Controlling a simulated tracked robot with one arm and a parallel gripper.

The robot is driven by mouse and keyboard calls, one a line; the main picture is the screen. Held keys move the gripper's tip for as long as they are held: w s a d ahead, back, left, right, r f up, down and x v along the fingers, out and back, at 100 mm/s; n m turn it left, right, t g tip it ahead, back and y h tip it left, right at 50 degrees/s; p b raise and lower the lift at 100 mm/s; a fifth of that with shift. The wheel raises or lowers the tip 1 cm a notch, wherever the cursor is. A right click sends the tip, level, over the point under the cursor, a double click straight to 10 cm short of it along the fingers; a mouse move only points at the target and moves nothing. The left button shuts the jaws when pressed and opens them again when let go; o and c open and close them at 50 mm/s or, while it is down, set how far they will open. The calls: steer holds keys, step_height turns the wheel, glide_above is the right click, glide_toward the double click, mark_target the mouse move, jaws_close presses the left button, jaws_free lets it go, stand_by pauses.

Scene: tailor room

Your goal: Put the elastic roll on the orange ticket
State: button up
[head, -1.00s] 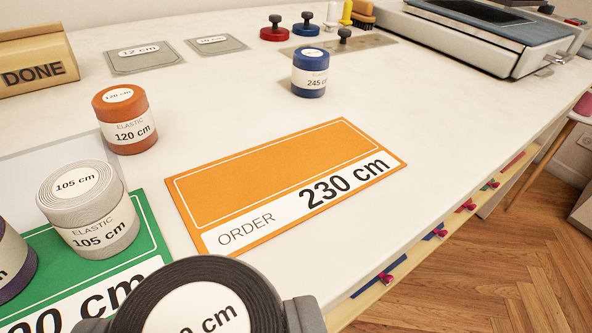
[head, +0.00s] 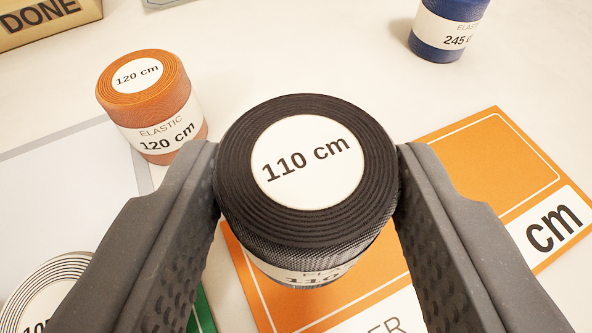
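A black elastic roll marked 110 cm (head: 307,190) is held upright between the two fingers of my gripper (head: 308,165), which touch it on both sides. The orange ticket (head: 475,160) lies flat on the table behind and below the roll. The roll and my right finger cover much of it, and its 230 figure is hidden. The roll appears above the ticket's left part; I cannot tell how high.
An orange roll marked 120 cm (head: 152,100) stands left of my gripper. A 105 cm roll (head: 50,300) and a green ticket (head: 203,310) are at lower left. A blue roll (head: 449,30) stands at upper right. A DONE block (head: 45,18) is at upper left.

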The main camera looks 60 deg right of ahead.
mark_target(305, 278)
steer(key=shift+f+b, duration=1.35)
steer(key=shift+f, duration=0.55)
steer(key=shift+r, duration=0.1)
steer(key=o, duration=1)
